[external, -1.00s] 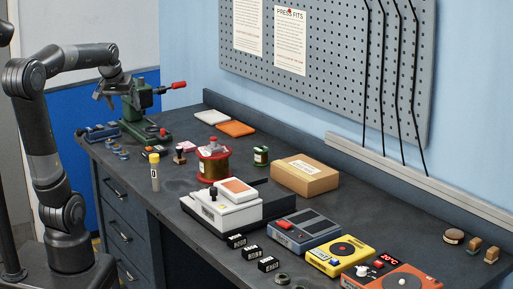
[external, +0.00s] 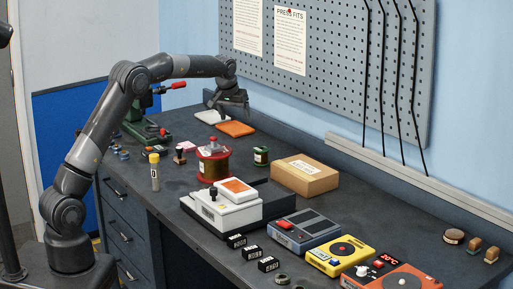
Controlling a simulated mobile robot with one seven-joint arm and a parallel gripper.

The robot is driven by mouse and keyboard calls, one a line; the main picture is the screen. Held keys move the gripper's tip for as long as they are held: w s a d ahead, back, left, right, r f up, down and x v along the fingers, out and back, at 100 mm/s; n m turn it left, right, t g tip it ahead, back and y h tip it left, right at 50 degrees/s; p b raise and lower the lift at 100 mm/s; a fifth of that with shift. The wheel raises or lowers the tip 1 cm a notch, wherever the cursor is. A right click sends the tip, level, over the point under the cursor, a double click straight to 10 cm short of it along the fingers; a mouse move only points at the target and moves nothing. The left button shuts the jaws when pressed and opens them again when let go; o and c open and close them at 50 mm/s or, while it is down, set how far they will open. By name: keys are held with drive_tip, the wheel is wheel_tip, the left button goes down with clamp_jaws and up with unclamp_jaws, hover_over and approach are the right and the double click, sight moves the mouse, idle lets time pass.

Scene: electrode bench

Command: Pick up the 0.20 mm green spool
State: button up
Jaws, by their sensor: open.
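A small green spool (external: 261,156) with a pale label stands upright on the dark bench, left of the cardboard box; its label is too small to read. My gripper (external: 232,112) is open and empty. It hangs above the back of the bench, up and to the left of the small green spool in the picture, near the orange pad, and is apart from the spool.
A white device (external: 222,213) stands in front. An orange pad (external: 236,129) lies behind. A pegboard (external: 330,70) rises at the back.

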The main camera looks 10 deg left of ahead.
approach(261, 148)
drive_tip(key=shift+m, duration=0.3)
drive_tip(key=x, duration=0.6)
drive_tip(key=shift+s+d+f, duration=0.25)
drive_tip(key=shift+s, duration=0.05)
drive_tip(key=x, duration=0.5)
drive_tip(key=shift+w+a, duration=0.15)
drive_tip(key=shift+a, duration=0.05)
drive_tip(key=c, duration=1.4)
drive_tip(key=shift+r, duration=0.1)
drive_tip(key=shift+c, duration=0.3)
